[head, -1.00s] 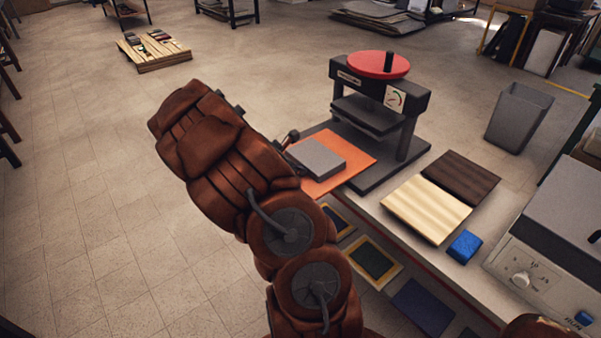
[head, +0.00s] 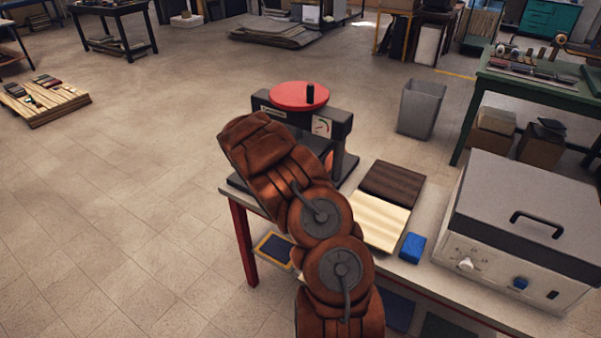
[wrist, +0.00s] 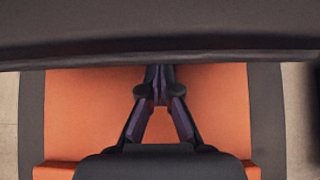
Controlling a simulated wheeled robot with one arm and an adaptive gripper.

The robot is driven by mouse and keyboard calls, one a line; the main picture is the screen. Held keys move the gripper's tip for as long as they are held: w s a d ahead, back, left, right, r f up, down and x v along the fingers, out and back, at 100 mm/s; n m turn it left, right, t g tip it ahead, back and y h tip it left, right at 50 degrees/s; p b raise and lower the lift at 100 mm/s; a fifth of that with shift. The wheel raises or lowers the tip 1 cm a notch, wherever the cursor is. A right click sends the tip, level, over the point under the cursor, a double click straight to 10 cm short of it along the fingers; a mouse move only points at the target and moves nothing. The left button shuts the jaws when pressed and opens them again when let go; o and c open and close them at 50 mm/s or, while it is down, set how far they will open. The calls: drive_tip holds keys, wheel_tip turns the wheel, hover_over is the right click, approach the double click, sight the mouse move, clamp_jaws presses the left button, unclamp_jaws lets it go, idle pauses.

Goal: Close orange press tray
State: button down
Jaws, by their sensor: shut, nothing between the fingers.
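The press (head: 268,108) has a red round top wheel (head: 299,96) and stands on the far left end of the bench. A small patch of its orange tray (head: 329,160) shows between my arm and the press's right post. The arm hides the rest. In the wrist view the flat orange tray (wrist: 85,110) fills the middle, with a dark band of the press (wrist: 60,30) across the top. My gripper (wrist: 158,82) is shut and empty over the tray, its fingertips close to the dark band. I cannot tell whether it touches. In the head view my gripper is hidden.
The bench also holds dark (head: 392,184) and pale boards (head: 375,221), a blue block (head: 412,247) and a large grey-lidded machine (head: 520,220). A grey bin (head: 420,108) stands behind.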

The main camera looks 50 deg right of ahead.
drive_tip(key=shift+w+d, duration=0.1)
drive_tip(key=shift+d, duration=0.15)
drive_tip(key=shift+d+r, duration=0.15)
drive_tip(key=shift+d, duration=0.05)
drive_tip(key=shift+d+r, duration=0.15)
drive_tip(key=shift+s+a+f, duration=0.2)
drive_tip(key=shift+a, duration=0.4)
drive_tip(key=a, duration=0.2)
drive_tip(key=a+b, duration=0.1)
drive_tip(key=shift+s+a, duration=0.15)
drive_tip(key=shift+s, duration=0.15)
drive_tip(key=b+v, duration=0.1)
drive_tip(key=v, duration=0.7)
drive_tip(key=shift+w+a, duration=0.1)
drive_tip(key=shift+a, duration=0.1)
drive_tip(key=shift+v, duration=0.9)
